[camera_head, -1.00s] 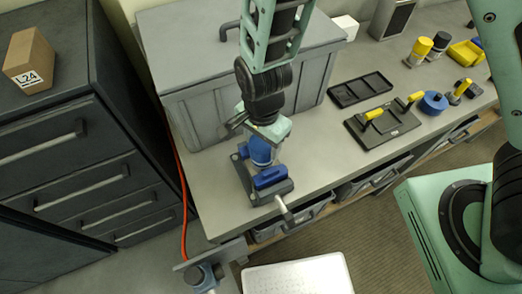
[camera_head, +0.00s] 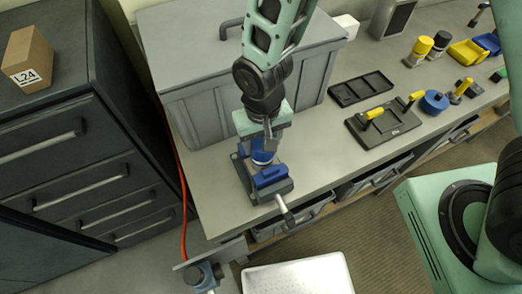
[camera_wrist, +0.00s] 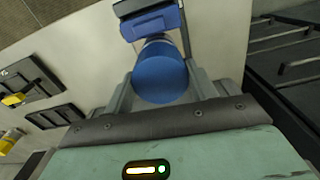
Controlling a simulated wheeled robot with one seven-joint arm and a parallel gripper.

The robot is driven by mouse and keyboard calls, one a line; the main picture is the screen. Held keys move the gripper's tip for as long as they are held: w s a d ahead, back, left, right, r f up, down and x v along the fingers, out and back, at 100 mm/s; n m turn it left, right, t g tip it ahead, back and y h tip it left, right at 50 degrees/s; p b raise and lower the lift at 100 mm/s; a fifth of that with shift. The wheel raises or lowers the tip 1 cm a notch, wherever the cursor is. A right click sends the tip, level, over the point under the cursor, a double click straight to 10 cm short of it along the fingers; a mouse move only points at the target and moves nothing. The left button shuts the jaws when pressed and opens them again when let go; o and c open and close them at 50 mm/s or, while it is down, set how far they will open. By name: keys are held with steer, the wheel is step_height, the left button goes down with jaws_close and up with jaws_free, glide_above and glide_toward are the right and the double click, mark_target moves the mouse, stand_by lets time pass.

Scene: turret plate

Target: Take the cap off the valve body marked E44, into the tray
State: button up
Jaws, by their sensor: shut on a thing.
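A round blue cap (camera_wrist: 160,80) sits between the two fingers of my gripper (camera_wrist: 161,72) in the wrist view. The fingers are shut on its sides. A pale threaded-looking part shows just beyond the cap, towards a blue-jawed vise (camera_wrist: 152,22). In the head view, my gripper (camera_head: 262,143) points down over the vise (camera_head: 270,180), and a little of the blue cap (camera_head: 262,157) shows below the fingers. I cannot read an E44 mark, and the valve body is mostly hidden. A black compartment tray (camera_head: 360,89) lies on the bench to the right.
A grey lidded bin (camera_head: 195,105) stands close behind the vise. A dark plate with yellow handles (camera_head: 383,126) lies to the right, with a blue round part (camera_head: 434,102) beside it. The vise's handle (camera_head: 285,210) sticks out over the bench front. Bare bench lies between vise and plate.

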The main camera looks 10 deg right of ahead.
steer(key=shift+r+p, duration=1.95)
steer(key=shift+r, duration=0.75)
